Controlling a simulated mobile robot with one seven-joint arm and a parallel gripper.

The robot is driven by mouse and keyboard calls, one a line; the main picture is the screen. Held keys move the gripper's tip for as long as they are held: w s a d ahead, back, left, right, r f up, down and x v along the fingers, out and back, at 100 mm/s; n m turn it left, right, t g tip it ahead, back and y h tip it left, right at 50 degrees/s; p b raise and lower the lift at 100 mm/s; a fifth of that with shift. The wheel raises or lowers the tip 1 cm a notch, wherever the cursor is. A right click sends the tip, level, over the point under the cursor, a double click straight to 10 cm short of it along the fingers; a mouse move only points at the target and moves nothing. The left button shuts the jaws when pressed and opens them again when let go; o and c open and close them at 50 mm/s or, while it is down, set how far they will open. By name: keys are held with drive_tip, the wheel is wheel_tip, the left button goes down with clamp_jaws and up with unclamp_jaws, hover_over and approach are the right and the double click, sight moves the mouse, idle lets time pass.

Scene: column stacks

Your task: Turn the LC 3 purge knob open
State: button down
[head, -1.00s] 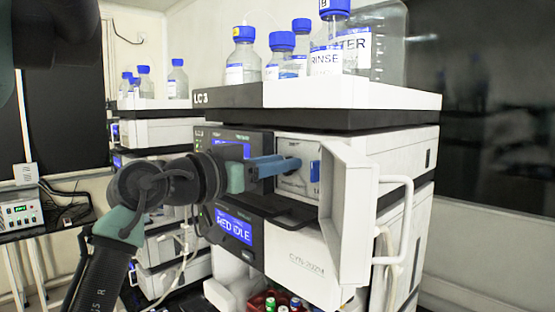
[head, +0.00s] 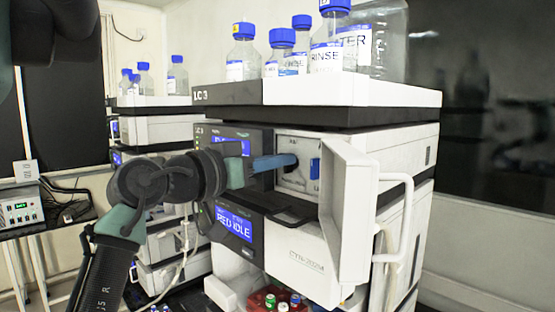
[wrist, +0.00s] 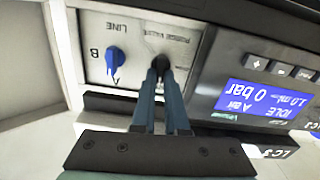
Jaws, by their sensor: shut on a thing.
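The LC 3 stack (head: 234,95) stands in front of me, with the white door of its pump module (head: 345,215) swung open. The dark purge knob (head: 292,161) sits on the light panel behind that door. In the wrist view the knob (wrist: 160,60) is under the "PURGE VALVE" label and mostly hidden by my fingertips. My gripper (head: 288,162) reaches in from the left with its blue fingers shut on the knob; it also shows in the wrist view (wrist: 160,70). How far the knob is turned cannot be told.
A blue A/B line knob (head: 314,168) sits right of the purge knob, and also in the wrist view (wrist: 116,59). The pump screen (wrist: 262,104) reads IDLE, 0 bar. The open door and its handle (head: 402,220) stand close on the right. Bottles (head: 282,55) stand on top.

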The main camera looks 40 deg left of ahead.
drive_tip(key=shift+a+f+n+p, duration=0.1)
drive_tip(key=shift+n+p, duration=1.05)
drive_tip(key=shift+n, duration=1.35)
drive_tip(key=shift+a+f+n+p, duration=0.15)
drive_tip(key=shift+n+p, duration=0.95)
drive_tip(key=shift+n, duration=1.4)
drive_tip(key=shift+a+f+n+p, duration=0.1)
drive_tip(key=shift+n+p, duration=1.05)
drive_tip(key=shift+n, duration=1.35)
drive_tip(key=c, duration=0.9)
unclamp_jaws()
drive_tip(key=shift+c, duration=0.2)
